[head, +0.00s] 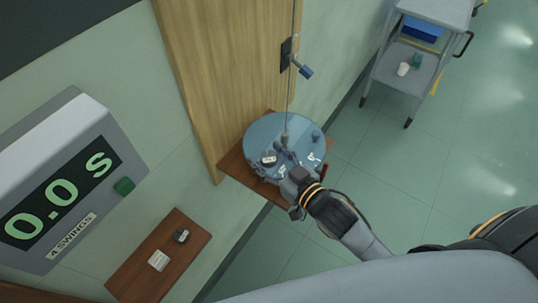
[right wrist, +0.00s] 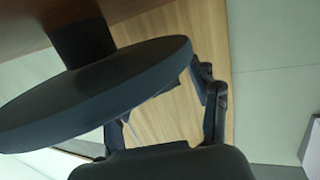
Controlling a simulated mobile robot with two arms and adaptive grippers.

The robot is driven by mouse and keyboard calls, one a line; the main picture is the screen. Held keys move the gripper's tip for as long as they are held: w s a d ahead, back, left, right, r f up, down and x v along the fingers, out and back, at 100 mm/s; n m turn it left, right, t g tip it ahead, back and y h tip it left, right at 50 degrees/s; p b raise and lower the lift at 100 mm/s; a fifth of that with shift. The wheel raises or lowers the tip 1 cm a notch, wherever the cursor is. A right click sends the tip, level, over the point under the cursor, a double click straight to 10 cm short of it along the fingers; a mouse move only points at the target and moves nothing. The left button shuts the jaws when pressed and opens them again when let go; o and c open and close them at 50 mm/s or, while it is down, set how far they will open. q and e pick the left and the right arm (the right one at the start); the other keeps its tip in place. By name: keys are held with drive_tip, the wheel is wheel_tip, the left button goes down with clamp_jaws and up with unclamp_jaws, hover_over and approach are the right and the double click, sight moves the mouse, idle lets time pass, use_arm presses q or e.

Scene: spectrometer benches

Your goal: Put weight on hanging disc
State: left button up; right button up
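The hanging disc (head: 262,133), a round blue-grey plate, hangs on a thin vertical rod in the head view. A small dark weight with a pale label (head: 268,158) sits on the left part of its top. A similar dark weight (head: 181,235) stands on the lower left shelf. My right gripper (head: 289,172) is at the disc's near edge, overlapping it in the picture. In the right wrist view the dark disc (right wrist: 100,90) shows edge-on, and my gripper fingers (right wrist: 165,105) are spread apart with no weight visible between them. Contact with the disc cannot be told. My left gripper is out of view.
A brown wall shelf (head: 235,165) lies below the disc. The lower left shelf (head: 150,235) also holds a white card (head: 158,260). A timer display (head: 60,190) reads 0.0 s. A door handle (head: 304,70) sticks out behind the rod. A grey cart (head: 420,65) stands at upper right; the floor between is clear.

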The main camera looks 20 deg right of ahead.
drive_tip(key=shift+s+r, duration=0.1)
drive_tip(key=b+v, duration=0.2)
drive_tip(key=v, duration=1)
idle(0.4)
